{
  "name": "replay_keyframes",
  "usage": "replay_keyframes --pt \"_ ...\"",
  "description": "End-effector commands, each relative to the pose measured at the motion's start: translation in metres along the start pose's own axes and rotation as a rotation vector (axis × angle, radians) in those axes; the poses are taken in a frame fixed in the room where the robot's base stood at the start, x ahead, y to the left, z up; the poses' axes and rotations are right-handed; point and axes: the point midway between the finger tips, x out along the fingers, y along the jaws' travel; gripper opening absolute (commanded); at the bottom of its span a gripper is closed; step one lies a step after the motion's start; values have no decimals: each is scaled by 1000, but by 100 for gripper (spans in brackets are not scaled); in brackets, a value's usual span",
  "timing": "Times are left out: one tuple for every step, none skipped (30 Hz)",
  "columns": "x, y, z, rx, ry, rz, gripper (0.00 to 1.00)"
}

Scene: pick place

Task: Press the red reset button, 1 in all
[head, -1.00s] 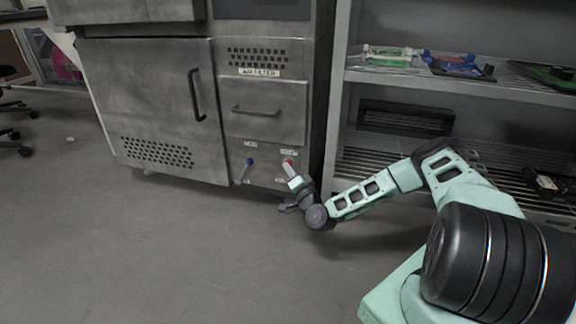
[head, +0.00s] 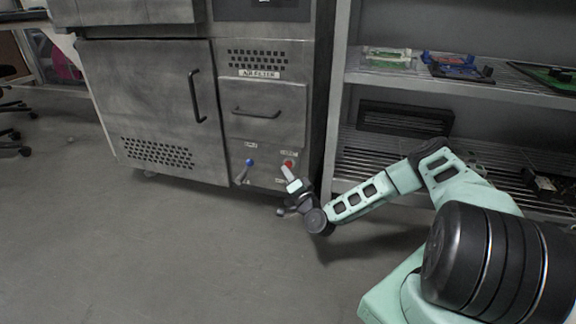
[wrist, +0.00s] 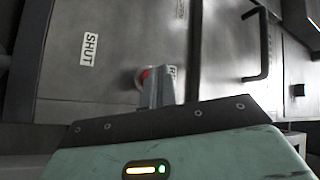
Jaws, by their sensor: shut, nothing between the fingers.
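The red reset button (head: 289,163) is on the lower right of the grey machine's front, under a small label. In the wrist view the red button (wrist: 146,74) shows at the tip of my gripper (wrist: 157,80), partly hidden behind the fingers. My gripper also shows in the head view (head: 286,171), pointing up at the button from just below it. The fingers are shut with nothing between them. I cannot tell whether the fingertips touch the button.
A lever with a blue knob (head: 250,162) is left of the button. A "SHUT" label (wrist: 89,49) shows in the wrist view. An "AIR FILTER" drawer (head: 264,110) is above. Metal shelving (head: 450,84) stands to the right. The floor in front is clear.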

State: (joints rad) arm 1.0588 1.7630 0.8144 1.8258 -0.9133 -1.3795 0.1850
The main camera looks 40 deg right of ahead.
Motion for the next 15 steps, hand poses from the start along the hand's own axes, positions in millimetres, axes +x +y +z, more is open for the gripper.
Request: replay_keyframes --pt "0 0 0 0 0 0 0" --pt "0 0 0 0 0 0 0" --pt "0 0 0 0 -1 0 0" --pt "-1 -1 1 1 -1 0 0" --pt "-2 -2 1 1 -1 0 0" --pt "-3 -4 2 1 -1 0 0" --pt "-5 -5 4 1 -2 0 0" --pt "-7 -7 5 2 -3 0 0" --pt "-10 -9 7 2 -3 1 0" --pt "-12 -10 8 3 -3 1 0" --pt "-14 -12 10 3 -2 1 0" --pt "-16 -14 12 3 -3 1 0" --pt "-18 -15 13 2 -2 1 0" --pt "-20 -17 14 2 -2 1 0" --pt "-23 -19 17 2 -2 1 0"
